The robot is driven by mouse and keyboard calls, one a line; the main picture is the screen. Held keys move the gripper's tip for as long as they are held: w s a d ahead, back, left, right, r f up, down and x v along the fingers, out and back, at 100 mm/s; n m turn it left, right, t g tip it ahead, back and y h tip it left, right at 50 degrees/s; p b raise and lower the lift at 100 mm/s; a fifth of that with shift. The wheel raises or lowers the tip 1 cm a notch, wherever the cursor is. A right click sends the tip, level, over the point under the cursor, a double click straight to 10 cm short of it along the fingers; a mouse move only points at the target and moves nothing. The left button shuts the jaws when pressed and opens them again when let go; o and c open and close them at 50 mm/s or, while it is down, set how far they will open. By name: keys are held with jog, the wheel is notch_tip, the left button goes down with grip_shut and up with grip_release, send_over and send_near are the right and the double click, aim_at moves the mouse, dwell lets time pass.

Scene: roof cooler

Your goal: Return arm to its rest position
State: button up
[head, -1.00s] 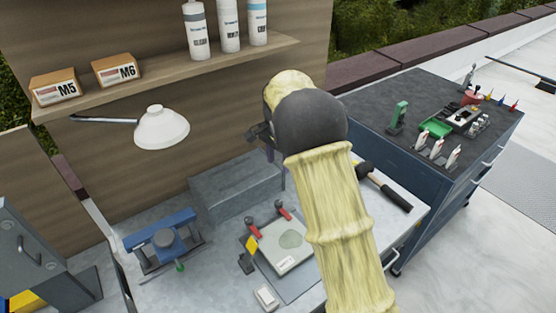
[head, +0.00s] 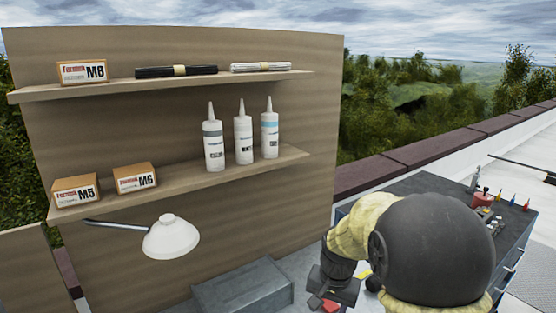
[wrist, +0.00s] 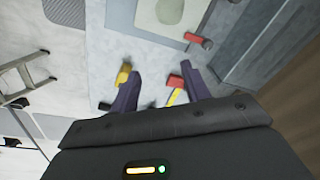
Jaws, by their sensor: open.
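My arm (head: 435,250) shows at the lower right of the head view, with a dark round joint and pale yellow sleeve covering. My gripper (wrist: 160,88) is in the wrist view, its two dark fingers apart. No object is clearly held between them. A red item (wrist: 175,82) and a yellow item (wrist: 124,74) show near the fingertips, but I cannot tell their distance from the fingers. In the head view the dark wrist end of my arm hangs over the bench, and the fingers are not clearly seen there.
A wooden back panel carries shelves with boxes and white bottles (head: 243,140). A white lamp (head: 171,237) juts out below them. A grey box (head: 243,290) stands on the bench. A dark-topped cabinet (head: 510,235) stands at the right. A ladder (wrist: 22,80) shows in the wrist view.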

jog(key=s+d+f+n, duration=0.1)
jog(key=s+n, duration=0.1)
jog(key=s, duration=0.5)
jog(key=s+d+n+t, duration=0.1)
jog(key=s+d+n, duration=0.1)
jog(key=s, duration=0.5)
jog(key=shift+d+f+n, duration=0.2)
jog(key=shift+f+n, duration=0.15)
jog(key=shift+n, duration=0.05)
